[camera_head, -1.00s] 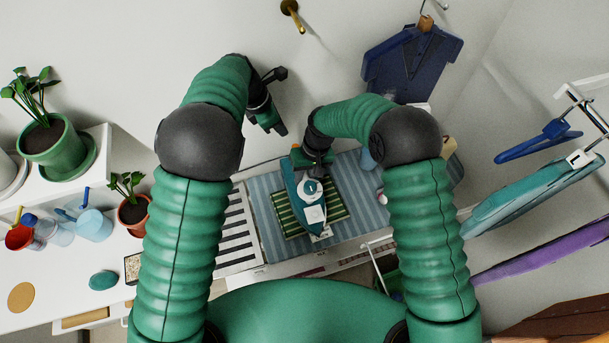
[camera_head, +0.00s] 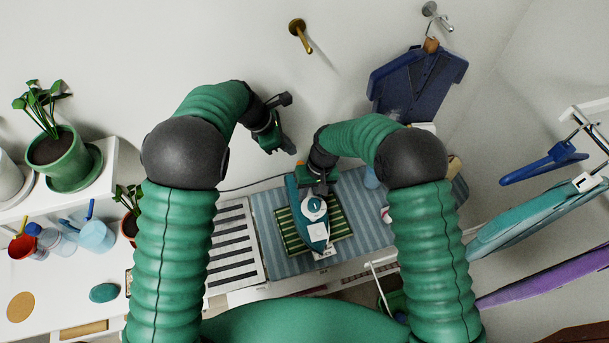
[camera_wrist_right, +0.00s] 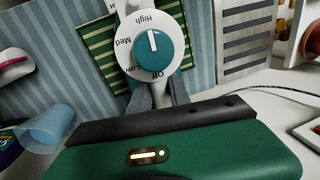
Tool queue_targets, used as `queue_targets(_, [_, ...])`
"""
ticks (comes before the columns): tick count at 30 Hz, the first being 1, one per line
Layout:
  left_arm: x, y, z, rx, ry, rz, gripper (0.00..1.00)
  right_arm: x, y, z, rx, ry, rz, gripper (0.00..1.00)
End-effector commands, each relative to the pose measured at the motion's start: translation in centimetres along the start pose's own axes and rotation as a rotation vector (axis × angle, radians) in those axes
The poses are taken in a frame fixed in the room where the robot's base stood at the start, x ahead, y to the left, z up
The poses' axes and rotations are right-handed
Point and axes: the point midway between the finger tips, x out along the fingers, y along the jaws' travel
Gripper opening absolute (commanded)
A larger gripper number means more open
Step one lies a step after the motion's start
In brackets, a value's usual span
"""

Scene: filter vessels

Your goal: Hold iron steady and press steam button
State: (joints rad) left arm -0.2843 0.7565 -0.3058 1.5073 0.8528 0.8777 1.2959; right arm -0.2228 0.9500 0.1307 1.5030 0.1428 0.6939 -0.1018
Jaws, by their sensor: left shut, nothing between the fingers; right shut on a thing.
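The teal iron (camera_head: 314,222) lies on a green striped mat (camera_head: 288,232) on the blue striped board in the head view. Its white dial (camera_head: 315,204) faces up. In the right wrist view the dial (camera_wrist_right: 151,48) reads High, Med, Low and Off around a teal knob, with the pointer near the top. My right gripper (camera_head: 318,186) is at the iron's back end, shut on the iron; its dark fingers (camera_wrist_right: 158,95) show just below the dial. My left gripper (camera_head: 290,150) is shut and empty, up and left of the iron, apart from it. I cannot make out a steam button.
The blue striped board (camera_head: 350,205) has free room right of the iron. A black-and-white striped rack (camera_head: 232,240) is at its left. A cord (camera_wrist_right: 270,90) runs behind. A blue shirt (camera_head: 415,85) hangs on the back wall; hangers with garments are at right.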

Motion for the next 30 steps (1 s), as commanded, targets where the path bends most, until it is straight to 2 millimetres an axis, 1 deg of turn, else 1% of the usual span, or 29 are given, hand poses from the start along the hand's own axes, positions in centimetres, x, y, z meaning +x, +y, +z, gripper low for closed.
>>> queue_targets(2, [0.1,0.1,0.2,0.116,-0.083,0.014,0.00,-0.1,0.0,-0.1,-0.001,0.003,0.001,0.00])
queue_targets(6, [-0.4,0.5,1.6,0.358,-0.213,0.084,0.00,-0.1,0.0,-0.1,-0.001,0.003,0.001,0.00])
queue_targets(9, [-1.0,0.9,2.5,0.483,-0.266,0.139,0.00,-0.1,0.0,-0.1,-0.001,0.004,0.001,0.00])
queue_targets(12, [-1.4,1.0,3.2,0.556,-0.291,0.173,0.00,-0.1,0.0,-0.1,-0.001,0.003,0.000,0.00])
queue_targets(23, [-1.4,1.0,3.3,0.578,-0.296,0.181,0.00,-0.1,0.0,-0.1,-0.001,0.003,0.000,0.00])
queue_targets(26, [-1.0,1.0,3.1,0.576,-0.296,0.180,0.00,-0.1,0.0,-0.1,-0.001,0.002,0.001,0.00])
queue_targets(30, [0.5,0.8,2.4,0.575,-0.296,0.178,0.00,-0.1,0.0,-0.1,0.000,0.002,0.001,0.00])
